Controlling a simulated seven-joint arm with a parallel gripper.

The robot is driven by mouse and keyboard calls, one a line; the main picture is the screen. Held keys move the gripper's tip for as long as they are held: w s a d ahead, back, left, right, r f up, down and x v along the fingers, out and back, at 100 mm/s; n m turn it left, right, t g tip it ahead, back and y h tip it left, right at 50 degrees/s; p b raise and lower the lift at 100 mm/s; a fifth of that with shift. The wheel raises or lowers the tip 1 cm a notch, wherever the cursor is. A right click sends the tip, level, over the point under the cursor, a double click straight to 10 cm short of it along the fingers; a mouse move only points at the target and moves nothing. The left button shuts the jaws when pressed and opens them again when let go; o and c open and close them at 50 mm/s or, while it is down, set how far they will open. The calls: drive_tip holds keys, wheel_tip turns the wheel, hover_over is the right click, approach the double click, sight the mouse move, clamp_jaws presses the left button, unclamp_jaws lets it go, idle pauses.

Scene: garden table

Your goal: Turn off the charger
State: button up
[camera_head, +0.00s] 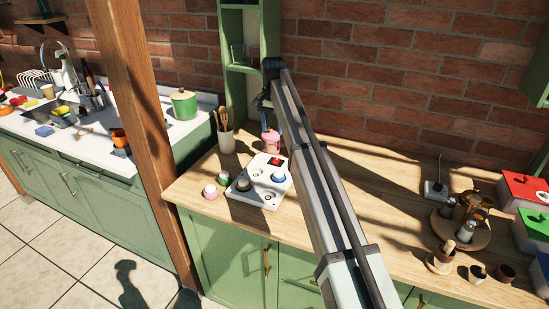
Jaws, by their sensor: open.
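A white slab-like unit (244,196) lies on the wooden worktop, left of my arm; it looks like the charger. It has a red switch (275,160) near its back edge, whose position is too small to read. A dark-based round piece (243,184) and a blue-and-white round piece (278,177) sit on it, and small round recesses show at its front. My gripper (264,104) is above and behind the unit, apart from it. It is open with nothing seen in it, and its fingers are small and dark here.
A pink lidded pot (270,141) stands just behind the unit, below my gripper. A cup of utensils (226,141) is at left. Pink (210,192) and green (223,178) round pieces lie left of the unit. A wooden post (147,120) rises at left. A round tray (463,243) stands at right.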

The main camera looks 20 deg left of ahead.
approach(275, 163)
wheel_tip(275, 163, down, 7)
drive_tip(key=shift+w+a+f, duration=0.1)
drive_tip(key=shift+a+f, duration=0.05)
idle(0.5)
